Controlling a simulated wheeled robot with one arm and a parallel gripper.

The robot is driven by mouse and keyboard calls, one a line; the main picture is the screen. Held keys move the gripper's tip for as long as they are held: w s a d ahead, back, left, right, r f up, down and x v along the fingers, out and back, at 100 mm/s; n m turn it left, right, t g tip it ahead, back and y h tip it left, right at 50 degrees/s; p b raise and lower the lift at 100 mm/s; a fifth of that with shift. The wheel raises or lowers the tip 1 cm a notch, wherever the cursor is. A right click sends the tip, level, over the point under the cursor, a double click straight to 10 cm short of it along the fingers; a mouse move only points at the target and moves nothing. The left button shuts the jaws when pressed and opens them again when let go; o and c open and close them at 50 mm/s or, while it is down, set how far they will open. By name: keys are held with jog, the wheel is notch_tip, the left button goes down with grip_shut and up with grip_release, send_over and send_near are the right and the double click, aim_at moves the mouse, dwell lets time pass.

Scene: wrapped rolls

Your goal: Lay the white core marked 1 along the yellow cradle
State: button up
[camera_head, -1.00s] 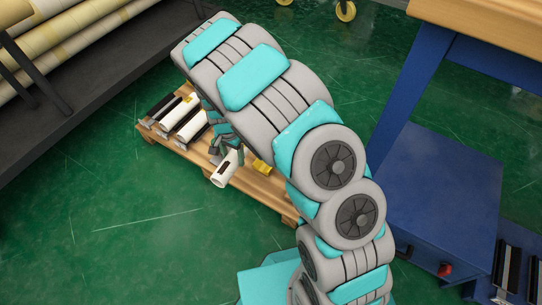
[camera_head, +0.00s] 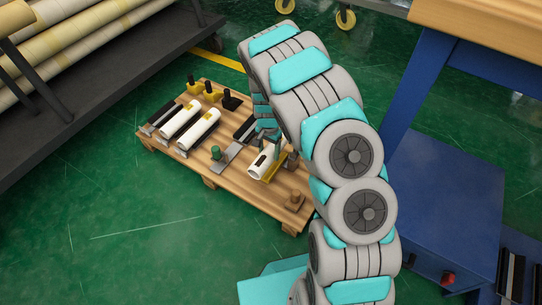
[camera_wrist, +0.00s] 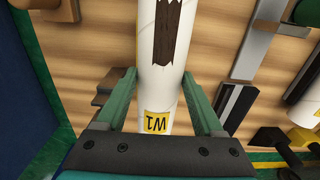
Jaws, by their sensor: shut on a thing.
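The white core marked W1 (camera_head: 262,160) is in my gripper (camera_head: 269,139), over the yellow cradle (camera_head: 275,172) on the pallet. A yellow edge of the cradle shows along the core's right side, and the two run roughly parallel. I cannot tell whether the core touches the cradle. In the wrist view the white core (camera_wrist: 160,78) lies between the two green fingers of my gripper (camera_wrist: 160,85), with its yellow W1 label near the palm and a dark brown patch farther along.
The wooden pallet (camera_head: 230,183) also bears two white rolls (camera_head: 199,129), dark bars, a grey plate with a green knob (camera_head: 217,153) and a wooden peg (camera_head: 296,200). Several yellow and black upright pieces stand at its back. A blue cabinet (camera_head: 440,200) stands to the right.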

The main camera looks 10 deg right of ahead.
aim_at(271, 156)
jog(key=shift+w+d, duration=0.35)
jog(key=shift+d, duration=0.2)
jog(key=shift+a+f, duration=0.1)
jog(key=shift+f, duration=1.65)
jog(key=shift+s+f+b, duration=0.1)
jog(key=shift+f+b, duration=0.2)
jog(key=shift+f, duration=0.05)
jog(key=o, duration=1.5)
